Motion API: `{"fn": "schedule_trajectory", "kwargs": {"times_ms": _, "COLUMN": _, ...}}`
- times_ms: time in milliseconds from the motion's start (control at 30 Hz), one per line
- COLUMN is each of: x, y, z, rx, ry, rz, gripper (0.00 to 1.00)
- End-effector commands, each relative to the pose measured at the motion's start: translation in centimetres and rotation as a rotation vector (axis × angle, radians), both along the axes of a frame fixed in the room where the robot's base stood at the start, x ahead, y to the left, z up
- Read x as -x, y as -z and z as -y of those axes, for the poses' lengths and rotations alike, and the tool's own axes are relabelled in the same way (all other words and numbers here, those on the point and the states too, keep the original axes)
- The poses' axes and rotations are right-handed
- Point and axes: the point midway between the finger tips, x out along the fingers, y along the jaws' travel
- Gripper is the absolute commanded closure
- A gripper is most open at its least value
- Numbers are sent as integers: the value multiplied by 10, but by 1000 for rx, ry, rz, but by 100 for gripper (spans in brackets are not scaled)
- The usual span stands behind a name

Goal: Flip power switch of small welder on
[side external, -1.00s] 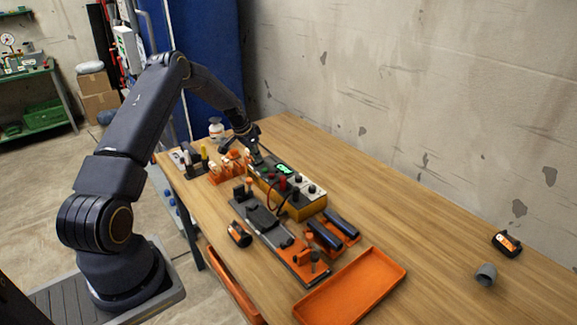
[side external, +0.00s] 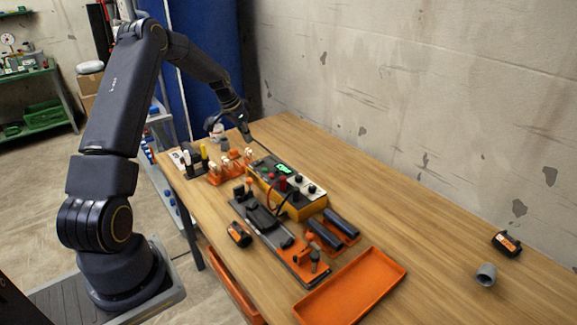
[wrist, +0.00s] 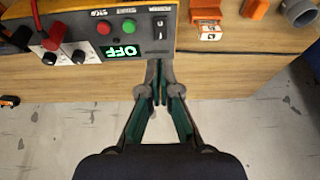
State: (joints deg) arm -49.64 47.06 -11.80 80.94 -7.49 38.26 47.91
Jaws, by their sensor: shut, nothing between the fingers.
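The small welder (side external: 312,208) is a yellow box with a dark and pale top panel, standing on the wooden table. In the wrist view the welder (wrist: 90,72) fills the upper left, with a lit green display (wrist: 122,51) that reads OFF. The power switch (wrist: 160,27) is a small black and white part at the panel's right end; its position is too small to tell. My gripper (wrist: 160,66) is shut and empty, its tips beside that end of the panel. In the side view my gripper (side external: 248,138) is raised behind the welder's far end.
Red (wrist: 104,27) and green (wrist: 129,25) buttons and black knobs (wrist: 79,56) sit on the panel. A red lead (wrist: 52,35) crosses it. Orange holders (side external: 228,168) stand beside the welder's far end. An orange tray (side external: 352,284) lies in front. The table's right side is mostly clear.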

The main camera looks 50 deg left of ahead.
Motion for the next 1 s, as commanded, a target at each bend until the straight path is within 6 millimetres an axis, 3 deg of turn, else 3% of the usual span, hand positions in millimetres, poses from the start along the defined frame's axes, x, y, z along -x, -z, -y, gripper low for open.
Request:
{"fn": "schedule_trajectory", "kwargs": {"times_ms": 100, "x": 7, "y": -21, "z": 0, "rx": -1, "ry": 1, "rz": 2, "gripper": 100}}
{"fn": "schedule_trajectory", "kwargs": {"times_ms": 300, "x": 14, "y": -39, "z": 0, "rx": 0, "ry": 0, "rz": 0, "gripper": 100}}
{"fn": "schedule_trajectory", "kwargs": {"times_ms": 667, "x": 14, "y": -41, "z": 0, "rx": 0, "ry": 1, "rz": 0, "gripper": 100}}
{"fn": "schedule_trajectory", "kwargs": {"times_ms": 833, "x": 1, "y": -45, "z": 0, "rx": -2, "ry": 2, "rz": 4, "gripper": 100}}
{"fn": "schedule_trajectory", "kwargs": {"times_ms": 1000, "x": 1, "y": -45, "z": -1, "rx": -1, "ry": 0, "rz": 3, "gripper": 100}}
